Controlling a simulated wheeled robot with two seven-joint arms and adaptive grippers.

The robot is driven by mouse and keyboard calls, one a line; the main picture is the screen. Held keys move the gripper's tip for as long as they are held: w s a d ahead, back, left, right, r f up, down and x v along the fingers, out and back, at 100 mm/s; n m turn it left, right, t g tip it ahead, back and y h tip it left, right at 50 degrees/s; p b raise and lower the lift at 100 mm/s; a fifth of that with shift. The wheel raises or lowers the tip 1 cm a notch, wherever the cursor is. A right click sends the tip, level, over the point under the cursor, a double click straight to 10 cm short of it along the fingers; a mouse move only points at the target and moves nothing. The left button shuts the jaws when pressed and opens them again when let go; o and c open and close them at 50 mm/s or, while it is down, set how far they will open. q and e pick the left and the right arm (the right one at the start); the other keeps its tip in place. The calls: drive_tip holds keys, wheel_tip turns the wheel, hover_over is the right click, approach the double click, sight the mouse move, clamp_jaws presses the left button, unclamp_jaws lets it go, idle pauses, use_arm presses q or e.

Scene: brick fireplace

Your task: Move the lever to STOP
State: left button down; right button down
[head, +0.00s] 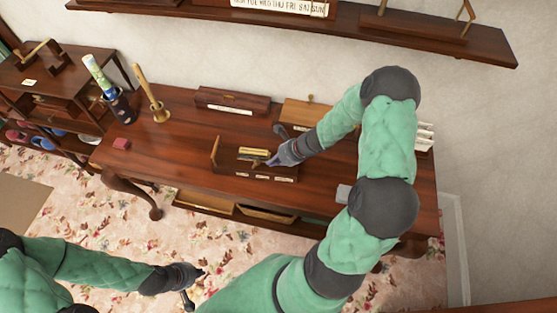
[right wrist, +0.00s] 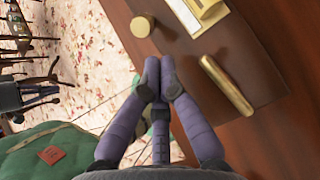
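A dark wooden lever box (head: 235,171) with several small white labels along its front stands on the table. A brass bar (head: 253,151) shows on top of it, and a brass rod (right wrist: 228,85) shows in the right wrist view. A round brass knob (right wrist: 140,27) is just beyond my right fingertips there. I cannot tell which brass part is the lever, and the label words are unreadable. My right gripper (head: 272,161) is at the box's right side; in the wrist view its fingertips (right wrist: 160,75) are together with nothing visible between them. My left gripper (head: 196,285) is open and empty over the floor.
A shelf (head: 300,22) hangs above. Bare tabletop lies left of the lever box.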

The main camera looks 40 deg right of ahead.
sight(255, 164)
drive_tip(key=shift+b+x, duration=0.45)
drive_tip(key=shift+x, duration=1.85)
drive_tip(key=shift+r, duration=0.1)
drive_tip(key=shift+w+a+r+g+h+p, duration=0.15)
drive_tip(key=shift+g+h+p, duration=0.15)
drive_tip(key=shift+p, duration=0.4)
